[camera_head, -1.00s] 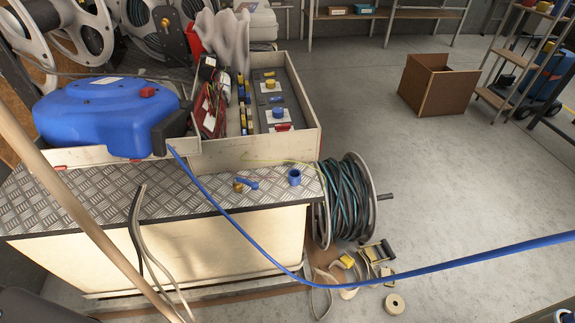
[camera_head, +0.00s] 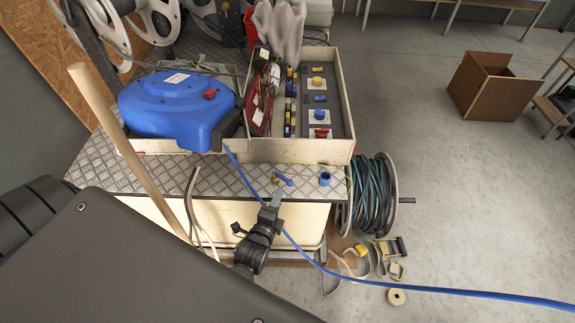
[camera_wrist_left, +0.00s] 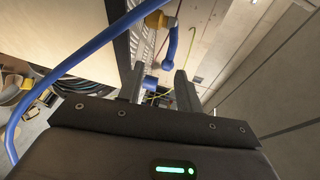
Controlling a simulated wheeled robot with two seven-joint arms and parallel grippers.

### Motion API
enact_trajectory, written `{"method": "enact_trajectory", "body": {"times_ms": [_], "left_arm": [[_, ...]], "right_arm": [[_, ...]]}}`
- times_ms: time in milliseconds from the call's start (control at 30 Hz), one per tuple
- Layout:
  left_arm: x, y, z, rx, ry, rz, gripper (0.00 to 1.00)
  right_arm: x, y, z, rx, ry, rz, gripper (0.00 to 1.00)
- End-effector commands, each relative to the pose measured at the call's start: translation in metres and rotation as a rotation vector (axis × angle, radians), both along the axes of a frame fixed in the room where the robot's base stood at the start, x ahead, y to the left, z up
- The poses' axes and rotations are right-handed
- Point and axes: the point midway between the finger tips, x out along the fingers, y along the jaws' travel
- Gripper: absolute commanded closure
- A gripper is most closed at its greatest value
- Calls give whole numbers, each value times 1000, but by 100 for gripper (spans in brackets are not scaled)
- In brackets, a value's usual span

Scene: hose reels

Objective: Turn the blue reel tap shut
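The blue reel (camera_head: 172,110) sits at the left of the bench top, and its blue hose runs from it over the front edge to the lower right. A small tap with a blue lever (camera_head: 284,180) and brass body is at the bench's front edge; the lever also shows in the left wrist view (camera_wrist_left: 172,42), with the brass body (camera_wrist_left: 157,19) beside it. My left gripper (camera_head: 276,198) is just in front of and below the tap, apart from it. In the left wrist view its two fingers (camera_wrist_left: 159,85) are spread and empty. My right gripper is out of view.
A blue cup-shaped fitting (camera_head: 325,179) stands right of the tap. A wooden tray (camera_head: 345,130) of parts lies behind. The blue hose (camera_head: 300,248) hangs close to my left gripper. A cable drum (camera_head: 372,195) stands at the right; a wooden pole (camera_head: 125,145) leans at the left.

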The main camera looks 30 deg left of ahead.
Motion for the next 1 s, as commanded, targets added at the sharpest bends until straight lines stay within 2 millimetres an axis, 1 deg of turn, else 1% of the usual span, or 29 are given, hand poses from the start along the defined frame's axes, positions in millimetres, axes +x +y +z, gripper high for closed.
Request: {"method": "enact_trajectory", "body": {"times_ms": [33, 67, 267, 367, 700, 900, 1000], "left_arm": [[1, 0, 12, 26, -16, 1, 65], [1, 1, 15, 36, -22, 1, 65], [7, 1, 15, 51, -29, 0, 65], [18, 3, 13, 50, -29, 0, 65], [78, 13, 2, 49, -28, 0, 65], [100, 17, -3, 48, -26, 0, 65], [105, 18, -4, 47, -25, 0, 65]], "right_arm": [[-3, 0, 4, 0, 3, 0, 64], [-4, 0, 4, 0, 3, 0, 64], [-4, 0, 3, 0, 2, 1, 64], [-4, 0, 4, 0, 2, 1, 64], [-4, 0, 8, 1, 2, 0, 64], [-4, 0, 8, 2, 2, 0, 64], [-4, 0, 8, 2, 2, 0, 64]]}}
